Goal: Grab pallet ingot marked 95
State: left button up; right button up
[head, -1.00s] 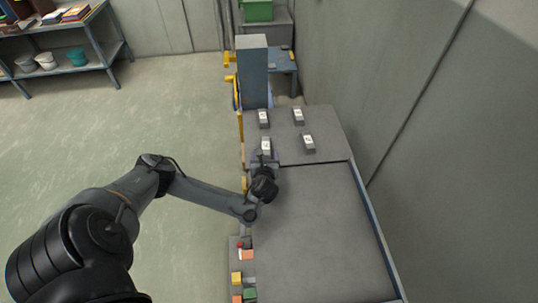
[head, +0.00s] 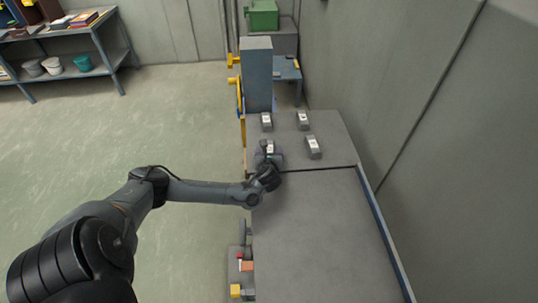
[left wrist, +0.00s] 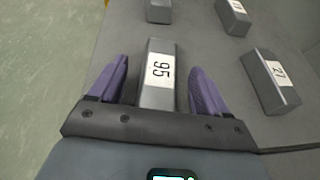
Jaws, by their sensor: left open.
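The grey ingot with the white label 95 (left wrist: 158,72) lies on the grey table top in the left wrist view. My left gripper (left wrist: 156,85) is open, with one purple finger on each side of this ingot. A gap shows between each finger and the ingot. In the head view my left gripper (head: 269,158) is over the near-left ingot (head: 270,148), which it partly covers. My right gripper is not in view.
Other labelled ingots stand close by: one marked 27 (left wrist: 272,80) to the right, one at the far left (head: 266,121) and one at the far right (head: 303,120). A blue-grey upright box (head: 257,75) stands behind. The front table surface (head: 320,235) is clear.

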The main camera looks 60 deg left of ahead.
pick_arm(q)
jog(key=shift+b+x, duration=0.3)
jog(key=shift+x, duration=0.9)
jog(key=shift+c, duration=0.2)
grip_shut()
